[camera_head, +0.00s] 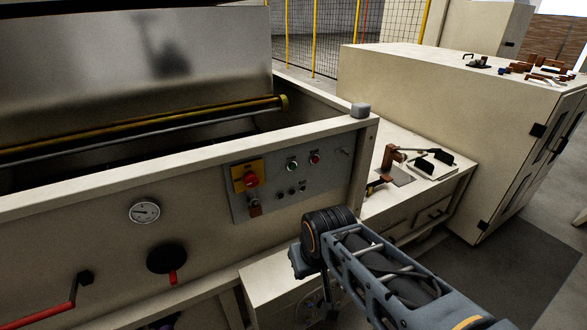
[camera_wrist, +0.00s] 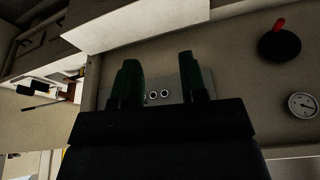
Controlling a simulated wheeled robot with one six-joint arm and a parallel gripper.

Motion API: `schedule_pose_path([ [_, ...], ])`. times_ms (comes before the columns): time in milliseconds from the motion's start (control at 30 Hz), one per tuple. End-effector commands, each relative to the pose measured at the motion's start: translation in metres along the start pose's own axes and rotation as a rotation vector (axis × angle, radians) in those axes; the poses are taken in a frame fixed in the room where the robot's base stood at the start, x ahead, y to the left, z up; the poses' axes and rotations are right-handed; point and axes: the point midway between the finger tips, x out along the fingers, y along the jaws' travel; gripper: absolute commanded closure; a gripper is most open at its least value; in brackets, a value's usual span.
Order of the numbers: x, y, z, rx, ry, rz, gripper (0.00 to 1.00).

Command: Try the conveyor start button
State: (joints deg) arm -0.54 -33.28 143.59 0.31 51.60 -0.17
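A grey control panel (camera_head: 270,205) is on the front wall of the cream machine. I cannot read any labels, so which is the conveyor start is not certain. My gripper (camera_wrist: 162,85) is open and empty in the wrist view. Two small round controls (camera_wrist: 159,95) show between its fingers, with the panel (camera_wrist: 187,72) partly hidden behind them. In the head view the fingertips cannot be made out.
A dial gauge (camera_head: 145,212), a black knob with a red handle (camera_head: 167,258) and a red lever (camera_head: 40,316) stick out left of the panel. A low bench (camera_head: 440,190) with clamps stands to the right, beside a tall cream cabinet (camera_head: 440,110).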

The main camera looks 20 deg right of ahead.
Motion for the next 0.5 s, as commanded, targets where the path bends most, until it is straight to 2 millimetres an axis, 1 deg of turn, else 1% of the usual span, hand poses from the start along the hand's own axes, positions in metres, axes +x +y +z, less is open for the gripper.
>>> schedule_pose_path([
  [33,0.0,0.0,0.0,0.0,0.0,0.0,0.66],
  [67,0.0,0.0,0.0,0.0,0.0,0.0,0.68],
  [400,0.0,0.0,0.0,0.0,0.0,0.0,1.0],
  [500,0.0,0.0,0.0,0.0,0.0,0.0,1.0],
])
